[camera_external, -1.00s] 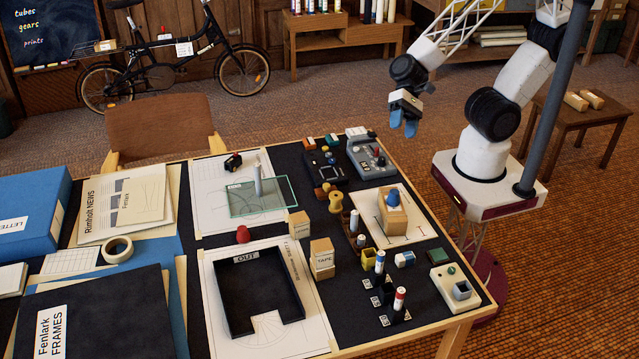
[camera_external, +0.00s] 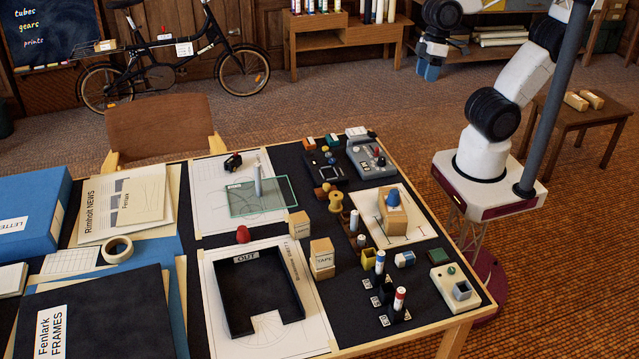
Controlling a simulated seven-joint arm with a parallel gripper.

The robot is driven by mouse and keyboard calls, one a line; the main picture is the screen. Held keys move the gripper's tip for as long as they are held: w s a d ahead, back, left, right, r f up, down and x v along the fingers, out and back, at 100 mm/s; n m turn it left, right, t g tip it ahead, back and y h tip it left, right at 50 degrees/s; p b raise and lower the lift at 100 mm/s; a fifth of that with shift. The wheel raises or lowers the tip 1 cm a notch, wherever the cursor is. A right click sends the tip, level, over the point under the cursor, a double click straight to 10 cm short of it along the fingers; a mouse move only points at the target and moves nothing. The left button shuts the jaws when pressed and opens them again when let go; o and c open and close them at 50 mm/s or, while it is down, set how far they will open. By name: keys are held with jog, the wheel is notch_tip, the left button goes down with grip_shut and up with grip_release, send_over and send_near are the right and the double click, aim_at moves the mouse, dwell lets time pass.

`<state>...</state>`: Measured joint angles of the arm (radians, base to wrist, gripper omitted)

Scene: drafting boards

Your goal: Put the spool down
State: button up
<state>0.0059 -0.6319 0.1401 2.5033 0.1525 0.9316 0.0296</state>
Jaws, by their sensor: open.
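My gripper (camera_external: 429,70) with blue fingertips is open and hangs up and to the right of the table, well away from the spool. I see no object between its fingers.
A wooden block with a blue knob (camera_external: 392,212) and a grey device (camera_external: 371,157) are close to the spool. A black OUT tray (camera_external: 238,308) lies nearer the front. A glass plate (camera_external: 262,197) is to the left. Markers stand at the right front.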

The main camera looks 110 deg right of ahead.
jog(key=shift+s+d+r+n+h, duration=0.3)
jog(key=shift+d+r+h, duration=0.15)
jog(key=shift+d, duration=0.15)
jog(key=shift+s+d+r+n+h, duration=0.2)
jog(key=shift+d+r+n+h, duration=0.15)
jog(key=shift+d, duration=0.25)
dwell(0.5)
